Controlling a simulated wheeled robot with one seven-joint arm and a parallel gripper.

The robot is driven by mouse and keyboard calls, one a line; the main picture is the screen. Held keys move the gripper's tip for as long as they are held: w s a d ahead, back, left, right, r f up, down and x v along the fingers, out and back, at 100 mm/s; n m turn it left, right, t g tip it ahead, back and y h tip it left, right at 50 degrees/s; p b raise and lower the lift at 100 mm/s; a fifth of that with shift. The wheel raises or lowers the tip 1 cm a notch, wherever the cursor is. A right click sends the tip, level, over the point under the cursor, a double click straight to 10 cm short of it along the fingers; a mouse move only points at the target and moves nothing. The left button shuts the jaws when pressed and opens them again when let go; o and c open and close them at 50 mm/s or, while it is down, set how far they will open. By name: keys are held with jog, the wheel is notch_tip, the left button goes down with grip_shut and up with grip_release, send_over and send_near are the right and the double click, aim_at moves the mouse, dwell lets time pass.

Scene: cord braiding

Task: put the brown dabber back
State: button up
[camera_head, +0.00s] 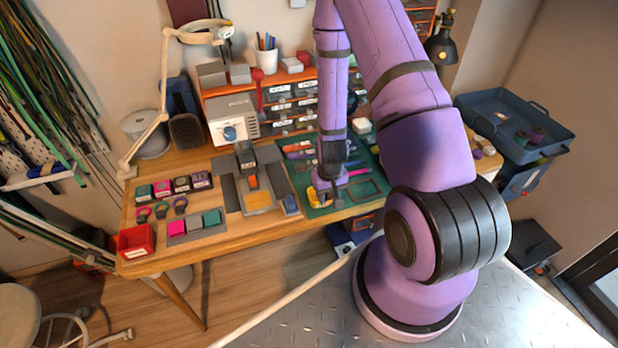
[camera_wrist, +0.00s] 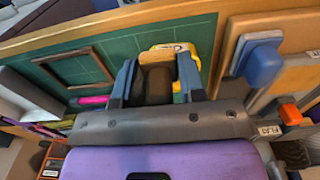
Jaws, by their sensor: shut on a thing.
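My gripper (camera_wrist: 155,80) is shut on the brown dabber (camera_wrist: 157,84), a dark brown block between its two blue-grey fingers. A yellow item (camera_wrist: 188,50) lies right beyond the fingertips at the edge of the green mat; whether the dabber touches it I cannot tell. In the camera_head view my gripper (camera_head: 337,190) is low over the mat's front left part, beside the yellow item (camera_head: 319,196). The dabber cannot be made out in that view.
The green cutting mat (camera_head: 317,212) carries a dark frame (camera_head: 364,191) and a pink marker (camera_wrist: 92,100). A blue block (camera_head: 291,204) stands just left of the mat. A grey device (camera_head: 250,165) is further left; drawers (camera_head: 290,105) stand behind.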

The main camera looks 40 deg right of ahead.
jog(key=w, duration=0.4)
jog(key=w+d, duration=0.1)
jog(key=w, duration=0.3)
jog(key=w+d+f, duration=0.1)
jog(key=w, duration=0.3)
jog(key=shift+d, duration=0.25)
jog(key=shift+f, duration=1.85)
jog(key=shift+f, duration=0.1)
jog(key=o, duration=1)
